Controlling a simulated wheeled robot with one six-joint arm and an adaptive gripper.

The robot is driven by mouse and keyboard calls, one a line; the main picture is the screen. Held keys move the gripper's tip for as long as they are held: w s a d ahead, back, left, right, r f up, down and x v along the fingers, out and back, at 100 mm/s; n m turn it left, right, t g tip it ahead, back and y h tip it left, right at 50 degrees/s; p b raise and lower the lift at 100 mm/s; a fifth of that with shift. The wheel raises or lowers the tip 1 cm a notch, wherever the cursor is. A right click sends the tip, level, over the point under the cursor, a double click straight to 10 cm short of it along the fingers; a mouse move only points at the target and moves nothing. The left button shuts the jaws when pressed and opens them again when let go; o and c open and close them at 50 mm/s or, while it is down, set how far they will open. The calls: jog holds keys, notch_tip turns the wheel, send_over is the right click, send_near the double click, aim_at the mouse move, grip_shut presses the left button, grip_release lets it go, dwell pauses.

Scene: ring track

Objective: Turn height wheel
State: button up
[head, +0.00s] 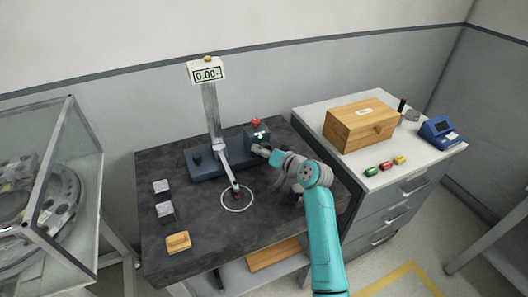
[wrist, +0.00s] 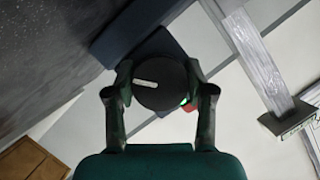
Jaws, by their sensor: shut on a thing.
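The height wheel (wrist: 160,92) is a dark round knob with a white mark, centred in the wrist view. My gripper (wrist: 158,72) has one finger on each side of the wheel and is shut on it. In the head view my gripper (head: 264,151) reaches the blue block at the right end of the gauge's base; the wheel is mostly hidden there. The gauge stand has a blue base (head: 204,165), an upright metal column (head: 211,110) and a display (head: 207,74) reading 0.00. Its probe arm (head: 228,169) slopes down to a red tip by a white ring on the dark table.
Two grey metal blocks (head: 162,187) and a wooden block (head: 178,242) sit at the table's left. A red button (head: 255,122) tops the blue block. A cabinet (head: 375,140) at right holds a wooden box (head: 360,124) and a blue device (head: 438,131). A glass case (head: 75,150) stands left.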

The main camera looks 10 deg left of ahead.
jog(key=n+h, duration=0.2)
jog(key=n, duration=0.1)
jog(key=shift+t, duration=0.4)
jog(key=shift+n+t+h, duration=0.6)
jog(key=shift+n+h, duration=0.4)
jog(key=shift+n, duration=0.6)
jog(key=o, duration=1.2)
jog(key=shift+c, duration=0.2)
jog(key=shift+d, duration=0.1)
jog(key=v, duration=1.2)
